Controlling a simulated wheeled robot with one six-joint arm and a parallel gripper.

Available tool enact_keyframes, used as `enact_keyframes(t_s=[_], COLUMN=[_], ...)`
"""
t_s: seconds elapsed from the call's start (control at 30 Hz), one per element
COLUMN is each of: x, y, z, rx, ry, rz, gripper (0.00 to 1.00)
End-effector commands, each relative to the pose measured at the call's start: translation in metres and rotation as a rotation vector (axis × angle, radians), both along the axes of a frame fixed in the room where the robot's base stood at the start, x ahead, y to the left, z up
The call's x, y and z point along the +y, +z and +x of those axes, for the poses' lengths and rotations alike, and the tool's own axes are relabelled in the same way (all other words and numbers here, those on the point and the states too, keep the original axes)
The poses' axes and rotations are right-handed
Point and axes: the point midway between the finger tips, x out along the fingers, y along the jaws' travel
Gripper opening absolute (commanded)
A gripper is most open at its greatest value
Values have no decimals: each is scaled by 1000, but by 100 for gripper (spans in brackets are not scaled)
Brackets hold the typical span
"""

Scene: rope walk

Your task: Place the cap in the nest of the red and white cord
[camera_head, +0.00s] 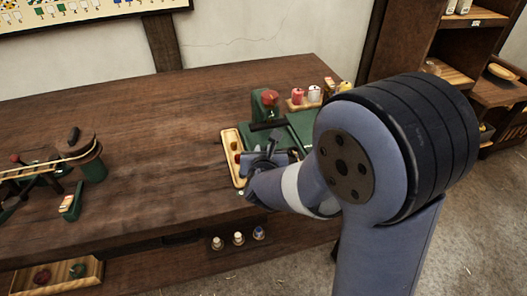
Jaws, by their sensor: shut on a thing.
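My gripper (266,163) is low over the right part of the bench, close to the right side of a long pale wooden tray (242,184). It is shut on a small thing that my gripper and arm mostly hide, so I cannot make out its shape. The tray has round hollows in a row, and an orange-red spot (236,145) shows in one of them. I cannot tell which hollow, if any, is marked with red and white cord. I cannot pick out the cap with certainty.
A green machine with a red knob (270,98) stands behind my gripper. Red (297,97), white (314,94) and yellow (344,87) spools stand at the back right. A rope device (50,172) is at the left. The bench middle (160,130) is clear.

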Motion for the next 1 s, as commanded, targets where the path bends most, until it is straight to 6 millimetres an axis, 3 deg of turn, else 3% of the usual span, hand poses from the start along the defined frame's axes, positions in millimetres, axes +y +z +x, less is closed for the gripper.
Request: enact_keyframes(t_s=[0.6, 0.63, 0.87, 1.0], x=[0, 0, 0, 0], y=[-9, -9, -9, -9], z=[0, 0, 0, 0], rx=[0, 0, 0, 0], ry=[1, 1, 0, 0], rz=[1, 1, 0, 0], gripper=[0, 19, 38, 38])
